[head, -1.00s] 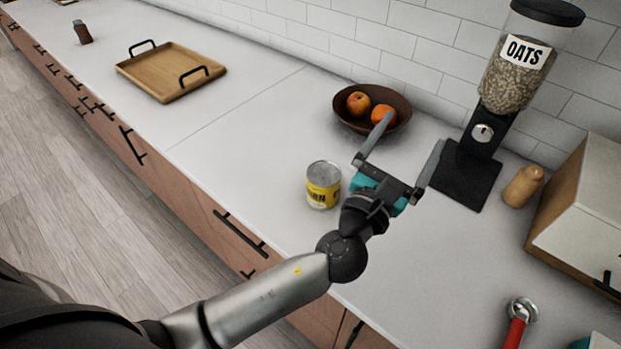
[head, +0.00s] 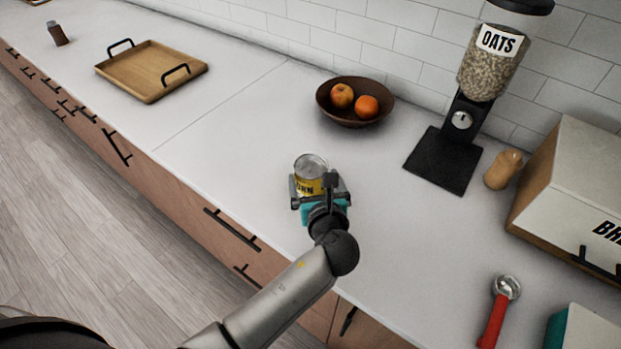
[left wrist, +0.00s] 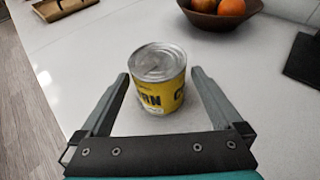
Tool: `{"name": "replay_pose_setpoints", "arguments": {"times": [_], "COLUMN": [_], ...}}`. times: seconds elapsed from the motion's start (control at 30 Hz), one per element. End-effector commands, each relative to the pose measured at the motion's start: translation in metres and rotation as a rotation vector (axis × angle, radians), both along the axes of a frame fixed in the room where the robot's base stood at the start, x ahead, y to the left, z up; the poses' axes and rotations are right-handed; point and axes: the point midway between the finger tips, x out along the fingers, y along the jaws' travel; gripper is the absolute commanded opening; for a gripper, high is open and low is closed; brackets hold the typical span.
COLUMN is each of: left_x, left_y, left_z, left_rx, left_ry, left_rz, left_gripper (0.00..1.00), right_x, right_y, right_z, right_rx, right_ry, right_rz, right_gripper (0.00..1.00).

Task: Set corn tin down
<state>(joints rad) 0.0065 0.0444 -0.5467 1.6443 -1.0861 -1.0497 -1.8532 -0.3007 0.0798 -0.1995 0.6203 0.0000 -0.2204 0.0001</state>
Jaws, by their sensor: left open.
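The corn tin (head: 309,172), yellow with a silver lid, stands upright on the white counter. In the left wrist view the corn tin (left wrist: 158,82) stands between the fingers, with visible room on each side. My left gripper (head: 319,182) is open and hides the tin's lower part in the head view. In the left wrist view the left gripper's fingers (left wrist: 160,78) are spread around the tin, not closed on it.
A brown fruit bowl (head: 355,117) sits behind the tin. An oats dispenser (head: 457,150), a wooden shaker (head: 503,169) and a bread box (head: 560,190) stand at the right. A red-handled tool (head: 497,310) lies in front. A wooden tray (head: 150,72) is far left. Clear counter lies left of the tin.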

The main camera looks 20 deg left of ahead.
Motion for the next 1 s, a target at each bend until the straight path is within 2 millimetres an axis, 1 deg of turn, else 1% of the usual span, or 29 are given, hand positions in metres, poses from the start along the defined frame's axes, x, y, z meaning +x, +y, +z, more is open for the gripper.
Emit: {"name": "replay_pose_setpoints", "arguments": {"times": [0.03,0.1,0.27,0.53,0.7,0.87,0.9,1.0], "left_x": [0.006,0.011,0.019,0.051,0.059,0.058,0.058,0.058], "left_y": [0.003,0.006,0.01,0.026,0.029,0.029,0.029,0.029], "left_z": [-0.003,-0.005,-0.008,-0.021,-0.023,-0.023,-0.023,-0.023], "left_rx": [0.001,0.001,0.0,0.001,0.0,0.0,0.0,0.0], "left_ry": [-0.001,-0.001,-0.001,-0.002,0.0,0.0,0.0,0.0], "left_rz": [0.001,0.001,0.0,0.0,-0.001,-0.001,-0.001,-0.001], "left_gripper": [1.0,1.0,1.0,1.0,1.0,1.0,0.98,0.86], "right_x": [0.0,0.0,0.0,0.001,0.001,0.001,0.001,0.001], "right_y": [0.0,0.0,0.0,0.0,0.0,0.0,0.0,0.0], "right_z": [-0.002,-0.003,-0.005,-0.014,-0.015,-0.015,-0.015,-0.015], "right_rx": [0.0,0.0,0.0,0.0,0.0,0.0,0.0,0.0], "right_ry": [0.0,0.0,-0.001,-0.001,-0.001,-0.001,-0.001,-0.001], "right_rz": [0.0,0.0,0.0,0.0,0.0,0.001,0.001,0.001], "right_gripper": [0.5,0.5,0.5,0.5,0.5,0.5,0.5,0.5]}}
